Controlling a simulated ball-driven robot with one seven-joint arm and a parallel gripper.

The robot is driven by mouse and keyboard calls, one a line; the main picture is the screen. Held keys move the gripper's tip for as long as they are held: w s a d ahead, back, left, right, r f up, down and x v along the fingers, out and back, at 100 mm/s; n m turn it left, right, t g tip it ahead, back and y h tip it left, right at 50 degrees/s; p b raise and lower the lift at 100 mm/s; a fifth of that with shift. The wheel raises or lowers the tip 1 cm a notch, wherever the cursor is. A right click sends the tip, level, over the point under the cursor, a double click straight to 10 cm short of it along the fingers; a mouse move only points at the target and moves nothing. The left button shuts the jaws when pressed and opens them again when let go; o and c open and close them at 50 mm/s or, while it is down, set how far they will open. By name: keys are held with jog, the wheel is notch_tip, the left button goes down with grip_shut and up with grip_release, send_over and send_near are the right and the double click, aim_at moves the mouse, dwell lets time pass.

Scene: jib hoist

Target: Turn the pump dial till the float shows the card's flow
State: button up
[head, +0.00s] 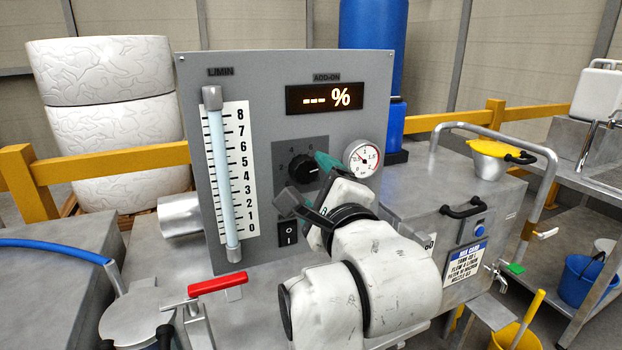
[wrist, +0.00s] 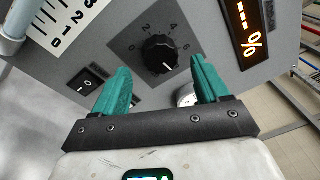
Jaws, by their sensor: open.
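The black pump dial (head: 303,168) sits on the grey panel; in the wrist view the dial (wrist: 159,54) shows a white mark at its lower edge. My gripper (head: 308,181) is open in front of the dial. In the wrist view my gripper (wrist: 160,80) has its teal fingers apart, one to each side below the dial, with no visible contact. The upright flow tube (head: 221,175) stands beside a 0 to 8 L/MIN scale (head: 240,170); I cannot make out a float in it. The card (head: 465,262) is on the box at right; its small print is hard to read.
An amber display (head: 325,97) reads "---%". A round gauge (head: 362,158) is right of the dial, and a black rocker switch (head: 288,234) is below it. A red-handled valve (head: 217,284) is at front left. A metal rail (head: 497,137) stands at right.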

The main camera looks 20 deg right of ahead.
jog(key=s, duration=0.7)
jog(key=shift+s+a+f, duration=0.15)
jog(key=shift+s+a, duration=0.15)
jog(key=shift+s, duration=0.1)
